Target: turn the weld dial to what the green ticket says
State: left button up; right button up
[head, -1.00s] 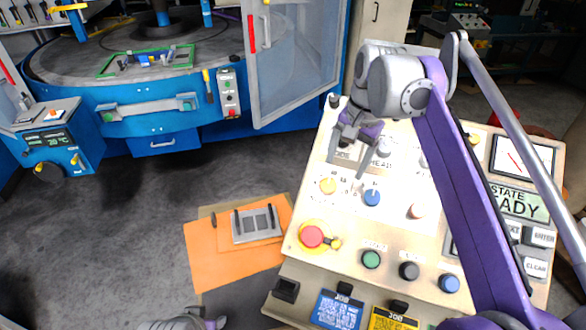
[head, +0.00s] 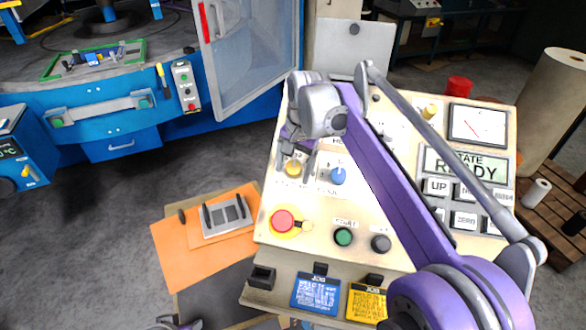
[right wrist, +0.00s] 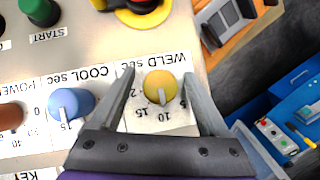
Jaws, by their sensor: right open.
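The weld dial (head: 293,169) is a yellow knob on the cream control panel. In the right wrist view the dial (right wrist: 160,84) sits under an upside-down "WELD sec" label, its pale pointer towards the 10. My right gripper (right wrist: 160,74) is open, one finger on each side of the dial; contact is not clear. In the head view this gripper (head: 299,158) is over the dial. A blue job ticket (head: 316,291) and a yellow one (head: 366,302) stand at the panel's front, their small print unreadable. I see no green ticket. Only a bit of my left gripper (head: 176,324) shows at the bottom edge.
A blue cool knob (head: 338,176) is close right of the weld dial. A red emergency button (head: 283,221) and green start button (head: 343,237) lie nearer. The state screen (head: 468,168) reads READY. My right arm covers part of the panel.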

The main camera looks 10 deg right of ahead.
grip_shut()
dwell(0.4)
pick_arm(q)
jog(key=shift+w+r, duration=0.1)
jog(key=shift+r, duration=0.1)
pick_arm(e)
jog(key=n+g+h+p, duration=0.1)
jog(key=n, duration=0.2)
jog(key=shift+r+h+p, duration=0.1)
jog(key=shift+h+p, duration=0.25)
jog(key=shift+h, duration=0.05)
jog(key=shift+n+h, duration=0.7)
jog(key=shift+n, duration=0.3)
pick_arm(q)
jog(key=shift+w+r+p, duration=0.2)
jog(key=shift+w+r, duration=0.1)
jog(key=shift+r, duration=0.45)
jog(key=shift+w+r+p, duration=0.2)
jog(key=shift+w+r, duration=0.1)
jog(key=shift+r, duration=0.45)
pick_arm(e)
jog(key=shift+n+g+h, duration=0.3)
jog(key=shift+n+h, duration=0.4)
jog(key=shift+n, duration=0.4)
